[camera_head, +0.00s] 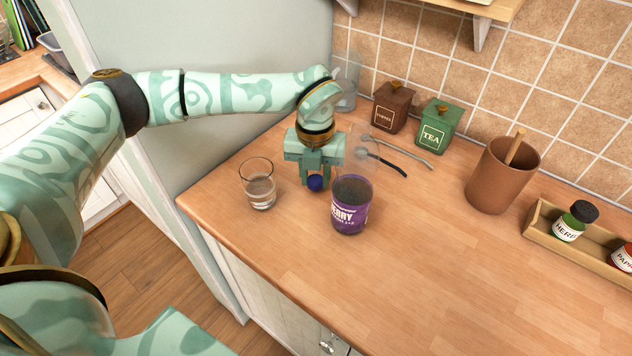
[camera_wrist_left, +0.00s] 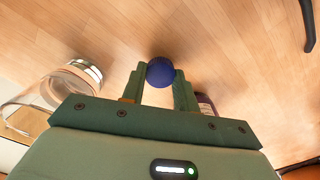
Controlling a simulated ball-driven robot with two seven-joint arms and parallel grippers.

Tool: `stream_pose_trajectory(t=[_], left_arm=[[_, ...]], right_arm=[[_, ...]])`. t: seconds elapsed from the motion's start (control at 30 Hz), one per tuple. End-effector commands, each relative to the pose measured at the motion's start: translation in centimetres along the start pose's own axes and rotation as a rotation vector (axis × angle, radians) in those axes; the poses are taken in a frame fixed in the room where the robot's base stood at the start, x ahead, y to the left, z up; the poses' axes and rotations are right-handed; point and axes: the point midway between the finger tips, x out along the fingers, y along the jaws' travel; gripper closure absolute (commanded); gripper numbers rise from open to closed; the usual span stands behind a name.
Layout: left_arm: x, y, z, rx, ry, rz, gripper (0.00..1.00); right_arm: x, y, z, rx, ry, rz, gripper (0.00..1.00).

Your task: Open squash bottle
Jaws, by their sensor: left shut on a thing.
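The squash bottle (camera_head: 350,216), with a purple BERRY label and a clear upper part, stands upright on the counter. No cap shows on its top. My left gripper (camera_head: 316,182) points down just left of the bottle and is shut on a round dark-blue cap (camera_head: 315,184). The cap also shows between the fingertips in the left wrist view (camera_wrist_left: 160,72). I cannot tell whether the cap touches the counter. A sliver of the purple bottle (camera_wrist_left: 206,104) shows behind the right finger there. My right gripper is not in view.
A glass of water (camera_head: 260,188) stands left of the gripper. Coffee (camera_head: 392,108) and tea (camera_head: 436,126) tins, spoons (camera_head: 400,152), a brown pot (camera_head: 498,180) and a wooden spice tray (camera_head: 548,236) stand behind and right. The front right counter is clear.

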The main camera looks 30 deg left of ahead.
Motion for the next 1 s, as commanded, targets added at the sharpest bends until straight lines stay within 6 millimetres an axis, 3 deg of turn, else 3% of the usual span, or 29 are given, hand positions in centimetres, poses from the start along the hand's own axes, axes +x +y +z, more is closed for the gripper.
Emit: stream_pose_trajectory(t=[0.03,0.1,0.47,0.5,0.53,0.87,1.0], left_arm=[[1.3,0.0,-0.1,0.000,0.004,0.002,0.98],[2.0,0.0,0.0,0.001,0.002,0.001,0.98],[2.3,0.0,0.0,0.001,0.001,0.001,0.98],[2.2,0.0,0.0,0.001,0.000,0.001,0.59],[2.2,0.0,0.0,0.001,0.000,0.001,0.51],[1.9,0.0,0.0,0.001,0.000,0.000,0.48],[-0.1,0.0,0.1,0.000,-0.004,-0.001,0.48]], right_arm=[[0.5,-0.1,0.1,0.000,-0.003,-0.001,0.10],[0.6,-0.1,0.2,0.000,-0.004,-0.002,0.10],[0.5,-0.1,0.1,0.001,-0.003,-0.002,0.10],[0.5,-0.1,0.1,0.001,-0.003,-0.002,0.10],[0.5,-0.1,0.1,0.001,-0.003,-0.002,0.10],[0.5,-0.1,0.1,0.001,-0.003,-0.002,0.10],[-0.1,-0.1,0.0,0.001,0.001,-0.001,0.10]])
